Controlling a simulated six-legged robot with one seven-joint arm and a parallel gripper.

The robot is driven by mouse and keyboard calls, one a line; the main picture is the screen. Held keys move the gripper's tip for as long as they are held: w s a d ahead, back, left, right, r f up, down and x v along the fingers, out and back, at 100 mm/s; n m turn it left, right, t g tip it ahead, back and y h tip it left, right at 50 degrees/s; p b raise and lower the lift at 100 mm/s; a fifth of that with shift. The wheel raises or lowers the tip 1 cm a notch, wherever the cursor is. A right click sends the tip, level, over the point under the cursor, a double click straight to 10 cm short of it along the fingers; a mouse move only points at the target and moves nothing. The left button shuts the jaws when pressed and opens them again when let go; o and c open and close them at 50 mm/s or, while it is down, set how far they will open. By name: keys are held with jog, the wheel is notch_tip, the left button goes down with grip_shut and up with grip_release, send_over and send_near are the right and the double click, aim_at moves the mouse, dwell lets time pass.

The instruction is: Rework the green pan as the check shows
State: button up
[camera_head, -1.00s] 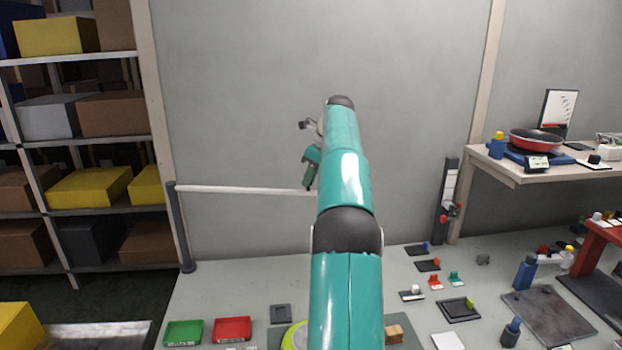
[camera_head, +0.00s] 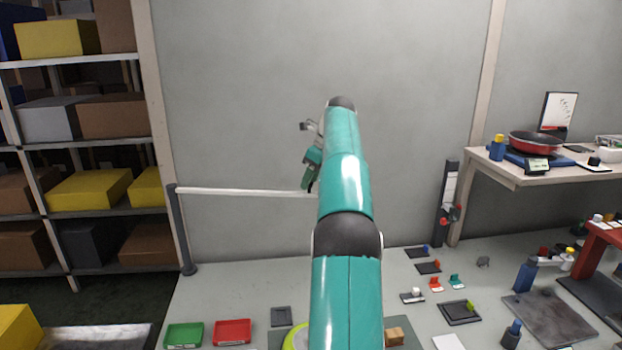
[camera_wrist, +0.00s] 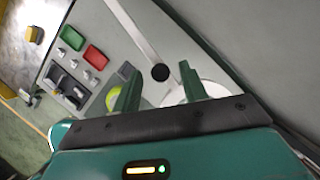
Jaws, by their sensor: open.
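My gripper (camera_wrist: 158,72) is open, its two green fingers apart with nothing held between them. In the head view my arm reaches up and hides much of the bench. A yellow-green round thing (camera_head: 294,338), perhaps the green pan, shows only in part beside my arm at the bottom edge. In the wrist view a yellow-green round thing (camera_wrist: 113,98) lies partly behind the left finger. A white disc (camera_wrist: 213,89) shows behind the right finger. A display board (camera_head: 558,111) with small coloured marks stands at the right, too small to read.
A red pan (camera_head: 536,142) sits on a raised table (camera_head: 500,170) at the right. Green (camera_head: 184,335) and red (camera_head: 232,331) trays lie at the bench's front left. Small fixtures crowd the right. A white rail (camera_head: 245,191) crosses behind my arm. Shelves with boxes stand left.

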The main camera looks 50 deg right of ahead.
jog(key=s+r, duration=0.1)
jog(key=s, duration=0.3)
jog(key=s+d+r, duration=0.1)
jog(key=s+r, duration=0.1)
jog(key=s, duration=0.3)
jog(key=s+d+r, duration=0.1)
jog(key=s, duration=0.3)
jog(key=shift+s+d+r, duration=0.15)
jog(key=shift+s, duration=0.15)
